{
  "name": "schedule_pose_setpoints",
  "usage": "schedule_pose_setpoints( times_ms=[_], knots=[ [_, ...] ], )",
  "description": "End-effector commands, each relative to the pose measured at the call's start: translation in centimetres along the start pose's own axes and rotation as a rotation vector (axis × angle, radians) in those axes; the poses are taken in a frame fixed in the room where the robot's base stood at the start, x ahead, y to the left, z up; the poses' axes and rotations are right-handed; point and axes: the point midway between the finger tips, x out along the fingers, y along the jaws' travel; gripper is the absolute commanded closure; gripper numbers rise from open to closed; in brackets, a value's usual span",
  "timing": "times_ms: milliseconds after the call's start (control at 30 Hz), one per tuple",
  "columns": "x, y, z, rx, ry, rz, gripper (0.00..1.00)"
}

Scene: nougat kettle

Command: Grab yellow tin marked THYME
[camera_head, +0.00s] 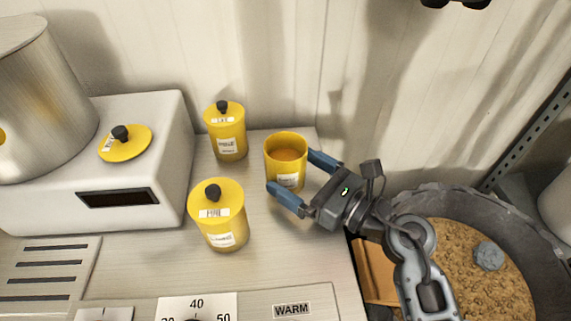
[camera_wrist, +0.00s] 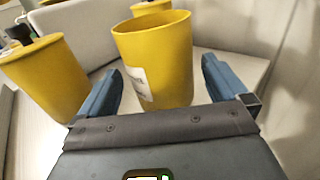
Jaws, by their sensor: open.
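An open yellow tin (camera_head: 286,146) without a lid stands upright on the worktop, with orange-brown contents and a white label too small to read. It is also in the middle of the wrist view (camera_wrist: 155,50), where its label is turned partly away. My gripper (camera_head: 290,171) is open, coming from the right, with its blue fingers on either side of this tin; in the wrist view the fingers (camera_wrist: 162,68) flank it with gaps. Two lidded yellow tins, one at the back (camera_head: 228,140) and one in front (camera_head: 221,232), stand to the left; their labels are not legible.
A yellow lid with a black knob (camera_head: 135,147) lies on a white scale (camera_head: 165,120) that carries a large metal pot (camera_head: 45,100). A wall stands close behind the tins. A tub of brown granular material (camera_head: 460,255) is at right. Bare worktop (camera_head: 290,250) lies in front.

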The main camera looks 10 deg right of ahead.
Motion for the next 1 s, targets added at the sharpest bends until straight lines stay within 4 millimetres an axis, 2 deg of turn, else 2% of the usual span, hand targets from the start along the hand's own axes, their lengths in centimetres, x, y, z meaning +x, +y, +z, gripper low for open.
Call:
schedule_pose_setpoints(
  times_ms=[100, 200, 467, 1000],
  knots=[
    [1.7, 0.0, 0.1, 0.001, -0.001, 0.001, 0.0],
    [2.4, 0.0, 0.1, 0.001, -0.001, -0.001, 0.0],
    [2.6, 0.0, 0.0, 0.001, 0.0, -0.001, 0.0],
    [2.6, 0.0, 0.0, 0.001, -0.001, -0.001, 0.51]
  ],
)
